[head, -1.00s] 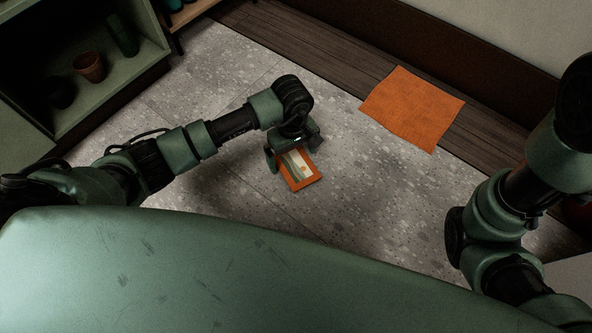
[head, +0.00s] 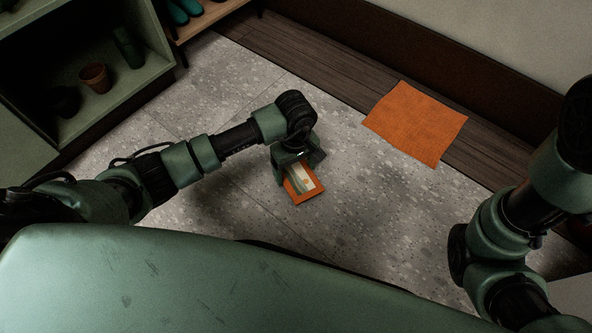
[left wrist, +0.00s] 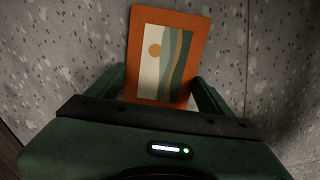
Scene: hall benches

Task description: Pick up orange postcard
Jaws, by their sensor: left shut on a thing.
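The orange postcard (head: 304,186) has an orange border and a picture of wavy green bands with an orange sun. I cannot tell how far the card is above the floor. My right arm shows at the right of the head view, but its gripper is out of sight.
An orange cloth (head: 416,123) lies flat across the floor and the dark wooden strip (head: 330,68). A green shelf (head: 120,95) with pots stands at the upper left. The grey speckled floor (head: 370,205) around the gripper is clear.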

